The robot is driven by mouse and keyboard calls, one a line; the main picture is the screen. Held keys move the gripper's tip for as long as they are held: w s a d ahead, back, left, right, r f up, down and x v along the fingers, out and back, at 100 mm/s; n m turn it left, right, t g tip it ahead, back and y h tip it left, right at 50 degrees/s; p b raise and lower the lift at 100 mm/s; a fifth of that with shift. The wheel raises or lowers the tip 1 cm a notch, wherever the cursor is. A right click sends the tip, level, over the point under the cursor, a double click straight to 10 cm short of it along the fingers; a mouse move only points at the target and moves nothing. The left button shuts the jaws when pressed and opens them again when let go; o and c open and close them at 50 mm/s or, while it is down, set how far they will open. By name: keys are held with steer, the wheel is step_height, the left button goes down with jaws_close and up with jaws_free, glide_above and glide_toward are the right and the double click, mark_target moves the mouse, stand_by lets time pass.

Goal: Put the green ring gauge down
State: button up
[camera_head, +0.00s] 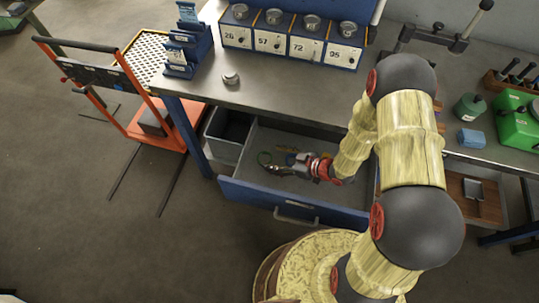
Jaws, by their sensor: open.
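The green ring gauge (264,158) shows as a small green ring at the left inside the open drawer (297,204), close to the gripper's fingertips. My gripper (273,170) reaches into the drawer from the right. Its fingers are open and lie just below and right of the ring. I cannot tell whether a finger still touches the ring. Small brownish items (290,155) lie in the drawer behind the gripper. My arm hides the drawer's right part.
A grey bin (226,135) sits left of the drawer under the workbench (265,92). A small metal piece (230,77) stands on the bench. Numbered blue boxes (290,45) line the back. An orange cart (140,120) stands left. Floor at lower left is clear.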

steer(key=p+v, duration=0.2)
steer(key=v, duration=0.6)
steer(key=shift+s+d+r+p, duration=0.15)
steer(key=shift+s+d+p, duration=0.05)
steer(key=shift+d+p, duration=0.1)
